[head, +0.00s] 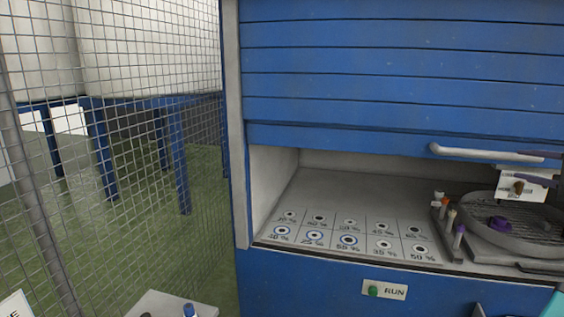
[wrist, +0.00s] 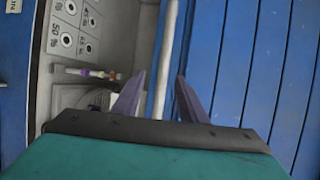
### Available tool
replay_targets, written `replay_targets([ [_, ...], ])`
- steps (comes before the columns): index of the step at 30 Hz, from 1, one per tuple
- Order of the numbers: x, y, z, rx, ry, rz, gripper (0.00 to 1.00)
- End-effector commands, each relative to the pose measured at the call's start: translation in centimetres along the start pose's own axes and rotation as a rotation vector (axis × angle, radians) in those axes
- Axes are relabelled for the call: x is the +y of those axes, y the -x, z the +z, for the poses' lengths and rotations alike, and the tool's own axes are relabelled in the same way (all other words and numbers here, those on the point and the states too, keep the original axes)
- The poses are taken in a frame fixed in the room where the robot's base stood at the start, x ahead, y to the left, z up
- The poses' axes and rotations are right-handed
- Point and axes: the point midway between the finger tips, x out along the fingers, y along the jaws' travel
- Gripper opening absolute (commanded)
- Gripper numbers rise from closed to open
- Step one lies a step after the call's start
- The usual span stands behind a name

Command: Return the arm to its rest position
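My gripper (head: 524,166) shows at the right edge of the head view as two dark purple fingers beside the white handle (head: 470,152) of the blue shutter (head: 400,75). In the wrist view my gripper (wrist: 157,92) has its fingers spread apart with nothing held between them. The handle (wrist: 166,55) runs beyond the gap between the fingertips there. I cannot tell whether a finger touches it. The shutter is partly raised, with an open bay below. Most of my arm is out of view.
Inside the bay are a marked grid panel (head: 345,237), a round turntable (head: 490,238) and small vials (head: 458,236). A green RUN button (head: 373,291) is on the front. A wire fence (head: 120,150) stands at left. A grey stand (head: 160,305) is at the bottom.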

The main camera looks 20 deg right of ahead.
Motion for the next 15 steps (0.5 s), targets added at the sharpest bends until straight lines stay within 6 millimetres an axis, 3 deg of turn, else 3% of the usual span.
replay_targets([
  [5,4.4,-4.3,1.4,-0.038,-0.001,0.060,0.39],
  [15,16.6,-14.5,7.1,-0.148,0.030,0.237,0.39],
])
